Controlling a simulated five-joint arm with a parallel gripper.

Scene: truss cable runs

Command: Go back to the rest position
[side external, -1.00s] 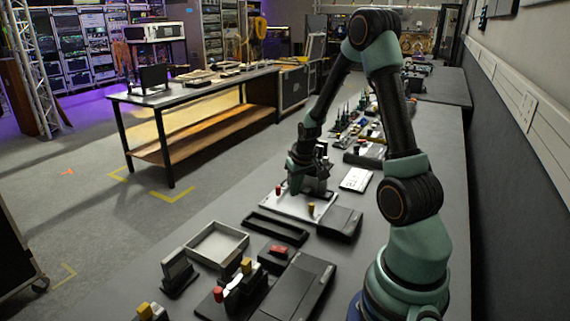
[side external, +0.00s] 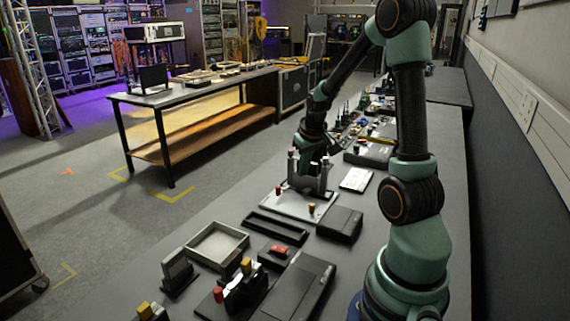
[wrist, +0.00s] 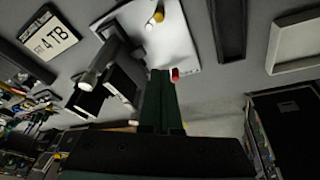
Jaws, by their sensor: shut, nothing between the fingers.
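My gripper (wrist: 162,76) is shut and empty, its green fingers pressed together in the middle of the wrist view. In the side external view my wrist (side external: 314,138) hangs just above and behind a dark fixture (side external: 308,178) with pale-topped posts; the fingertips are hard to make out there. The fixture stands on a white board (side external: 292,204). In the wrist view a grey post with a round end (wrist: 98,64) rises left of my fingers.
A black tray (side external: 276,228), a pale tray (side external: 216,245) and a dark box (side external: 340,224) lie nearer on the bench. A white 4 TB card (side external: 356,179) lies right of the board. Several small parts crowd the bench behind. A wall (side external: 520,200) bounds the right.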

